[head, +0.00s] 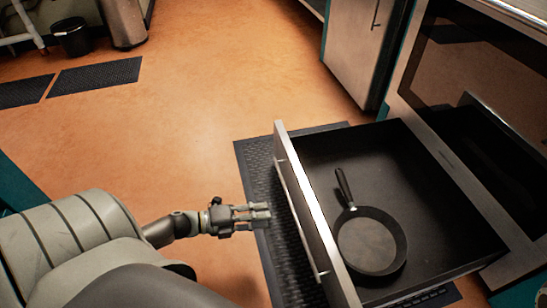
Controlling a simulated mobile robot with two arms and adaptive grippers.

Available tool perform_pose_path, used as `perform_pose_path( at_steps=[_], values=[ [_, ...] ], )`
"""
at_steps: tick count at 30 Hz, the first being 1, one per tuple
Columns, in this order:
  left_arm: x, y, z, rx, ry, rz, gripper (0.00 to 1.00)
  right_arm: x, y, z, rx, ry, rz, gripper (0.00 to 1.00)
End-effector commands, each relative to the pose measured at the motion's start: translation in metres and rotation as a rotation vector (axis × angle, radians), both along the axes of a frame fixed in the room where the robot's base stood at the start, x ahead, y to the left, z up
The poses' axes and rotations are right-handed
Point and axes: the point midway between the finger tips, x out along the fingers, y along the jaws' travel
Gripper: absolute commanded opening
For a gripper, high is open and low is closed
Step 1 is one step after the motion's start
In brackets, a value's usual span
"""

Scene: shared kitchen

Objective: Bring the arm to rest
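My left arm comes in from the lower left, and its gripper (265,215) points right, towards the outer face of the open drawer (321,222). A small gap shows between the fingertips and the drawer front in the picture. The fingers look close together, but I cannot tell whether they are open or shut. I see nothing held in them. My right gripper is not in view.
A dark frying pan (368,243) lies in the pulled-out drawer beneath the oven (470,75). A black mat (258,170) lies under the drawer. Open orange floor (190,130) lies beyond my arm. More mats (95,75) and a dark bin (72,37) are at the upper left.

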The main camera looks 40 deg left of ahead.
Motion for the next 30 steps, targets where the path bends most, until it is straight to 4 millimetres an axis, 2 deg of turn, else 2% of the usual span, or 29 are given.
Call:
perform_pose_path(
  at_steps=[6, 23, 26, 29, 30],
  values=[
    [-0.009, 0.007, 0.003, -0.001, -0.001, -0.001, 0.32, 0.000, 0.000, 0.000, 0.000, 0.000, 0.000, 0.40],
    [-0.009, 0.006, 0.004, -0.004, -0.002, -0.001, 0.32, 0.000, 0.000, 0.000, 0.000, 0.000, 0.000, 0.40],
    [-0.006, -0.006, 0.016, -0.047, -0.013, -0.005, 0.32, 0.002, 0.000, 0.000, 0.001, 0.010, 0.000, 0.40],
    [-0.001, -0.039, 0.050, -0.165, -0.038, -0.018, 0.32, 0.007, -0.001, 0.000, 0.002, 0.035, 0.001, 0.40],
    [0.002, -0.057, 0.070, -0.232, -0.053, -0.027, 0.32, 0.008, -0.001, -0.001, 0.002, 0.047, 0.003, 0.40]
  ],
)
